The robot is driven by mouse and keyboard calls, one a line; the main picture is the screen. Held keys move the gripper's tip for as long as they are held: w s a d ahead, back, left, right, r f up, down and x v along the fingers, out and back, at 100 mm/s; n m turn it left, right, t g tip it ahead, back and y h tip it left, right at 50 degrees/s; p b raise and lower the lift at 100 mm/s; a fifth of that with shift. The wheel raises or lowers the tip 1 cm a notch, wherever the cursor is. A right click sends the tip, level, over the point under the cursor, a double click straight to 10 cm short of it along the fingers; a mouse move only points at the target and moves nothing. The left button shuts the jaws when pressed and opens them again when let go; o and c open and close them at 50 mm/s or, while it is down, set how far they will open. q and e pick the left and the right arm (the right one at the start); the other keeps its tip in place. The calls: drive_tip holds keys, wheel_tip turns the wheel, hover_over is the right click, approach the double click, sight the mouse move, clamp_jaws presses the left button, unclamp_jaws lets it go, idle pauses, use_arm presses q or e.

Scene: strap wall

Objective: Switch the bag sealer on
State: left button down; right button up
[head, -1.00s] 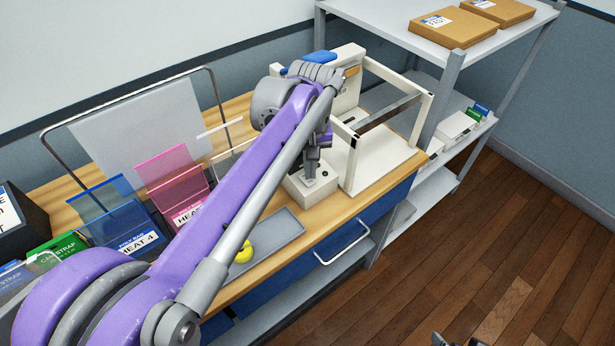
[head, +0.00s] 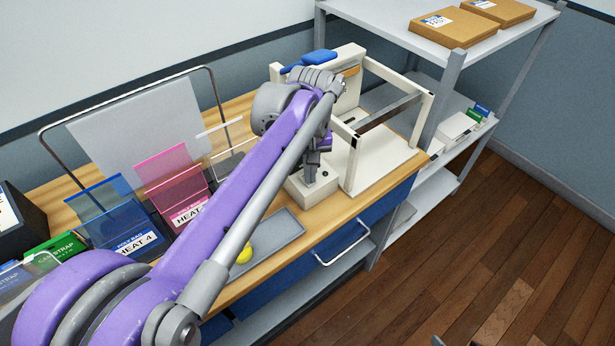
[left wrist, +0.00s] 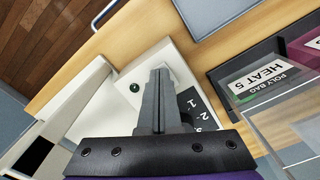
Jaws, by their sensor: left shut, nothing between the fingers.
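The bag sealer (head: 388,165) is a cream machine with an open frame and a dark bar, at the right end of the bench. Its low control box (head: 318,190) juts out at the front left. In the left wrist view the box top (left wrist: 112,122) carries a small dark green round button or lamp (left wrist: 134,88) and a dark plate with numbers (left wrist: 195,108). My left gripper (head: 311,166) is shut and empty over the box. In the left wrist view its fingertips (left wrist: 159,72) cover part of the box top, beside the green round piece. Whether they touch is unclear.
A grey tray (head: 278,238) with a yellow object (head: 244,253) lies left of the box. Holders with pink (head: 178,185) and blue (head: 125,225) bags stand further left. A metal shelf (head: 450,85) with cartons stands right. A grey sliver at the bottom edge is unidentifiable.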

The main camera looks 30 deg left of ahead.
use_arm(q)
wheel_tip(320, 180, up, 7)
drive_tip(key=p, duration=0.4)
drive_tip(key=shift+p, duration=0.3)
use_arm(e)
drive_tip(key=r, duration=0.2)
drive_tip(key=w+r, duration=0.1)
drive_tip(key=r, duration=0.2)
drive_tip(key=shift+w+r, duration=0.35)
drive_tip(key=shift+s, duration=0.1)
